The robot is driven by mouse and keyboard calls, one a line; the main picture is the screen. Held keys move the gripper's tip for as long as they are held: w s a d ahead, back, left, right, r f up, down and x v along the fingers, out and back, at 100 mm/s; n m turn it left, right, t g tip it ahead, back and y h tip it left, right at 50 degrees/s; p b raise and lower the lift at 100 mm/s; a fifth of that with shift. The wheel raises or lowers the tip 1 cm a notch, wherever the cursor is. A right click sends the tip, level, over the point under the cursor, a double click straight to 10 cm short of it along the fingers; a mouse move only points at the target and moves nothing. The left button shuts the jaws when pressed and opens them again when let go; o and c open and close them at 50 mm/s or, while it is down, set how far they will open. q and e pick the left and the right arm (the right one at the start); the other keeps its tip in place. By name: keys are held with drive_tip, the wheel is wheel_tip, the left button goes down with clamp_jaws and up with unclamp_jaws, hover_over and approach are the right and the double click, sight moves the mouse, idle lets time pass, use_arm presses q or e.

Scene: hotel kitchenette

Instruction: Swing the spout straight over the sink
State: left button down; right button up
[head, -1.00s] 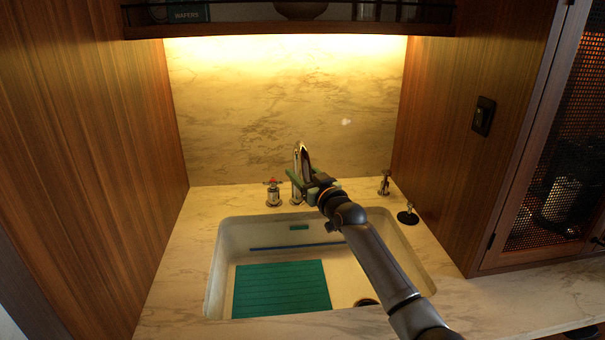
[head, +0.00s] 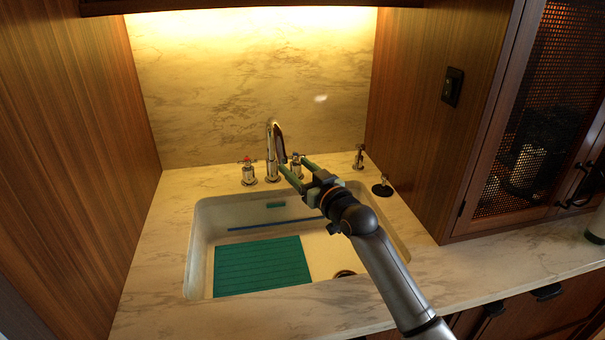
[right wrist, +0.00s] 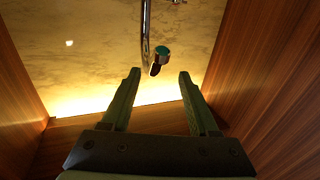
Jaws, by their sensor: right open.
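The chrome spout (head: 276,142) rises from the counter behind the sink (head: 203,240). Its arched end hangs toward the front, slightly right of its base, near the sink's back edge. My right gripper (head: 293,164) is open and empty, with its green fingers pointing toward the spout from the front right. In the right wrist view the spout (right wrist: 148,38) comes down from the top, and its end shows between the open fingertips (right wrist: 158,74). I cannot tell whether any finger touches it. My left gripper is not in view.
A red-marked tap handle (head: 249,173) stands left of the spout; another (head: 296,168) is partly behind my fingers. A small fitting (head: 359,158) and a black stopper (head: 382,188) are at right. A green mat (head: 262,266) lies in the sink. Wood panels flank the counter.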

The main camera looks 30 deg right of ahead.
sight(276, 145)
drive_tip(key=shift+s, duration=1.05)
drive_tip(key=shift+c, duration=0.4)
drive_tip(key=shift+d+f, duration=0.1)
drive_tip(key=shift+d, duration=0.05)
drive_tip(key=shift+c, duration=0.7)
drive_tip(key=d+m+b, duration=0.1)
drive_tip(key=d+m, duration=0.1)
drive_tip(key=d+f+m+g+y+b, duration=0.1)
drive_tip(key=b, duration=0.1)
drive_tip(key=d+f+m+y+b, duration=0.1)
drive_tip(key=d+m, duration=0.1)
drive_tip(key=shift+d+f+m+b, duration=0.2)
drive_tip(key=shift+d+m+b, duration=0.1)
drive_tip(key=shift+b, duration=0.1)
drive_tip(key=c, duration=0.6)
drive_tip(key=d+m+y+b, duration=0.1)
drive_tip(key=s+d+r+m+g+y+b, duration=0.1)
drive_tip(key=m, duration=0.1)
drive_tip(key=shift+s+d, duration=0.1)
drive_tip(key=shift+d, duration=0.25)
clamp_jaws()
wheel_tip(276, 145, up, 3)
drive_tip(key=s+d+m+y+b, duration=0.2)
drive_tip(key=m, duration=0.2)
drive_tip(key=w+a+p, duration=0.3)
drive_tip(key=w+a, duration=0.4)
drive_tip(key=w, duration=0.3)
drive_tip(key=shift+a+f+g, duration=0.2)
drive_tip(key=shift+a+g, duration=0.05)
drive_tip(key=shift+g, duration=0.15)
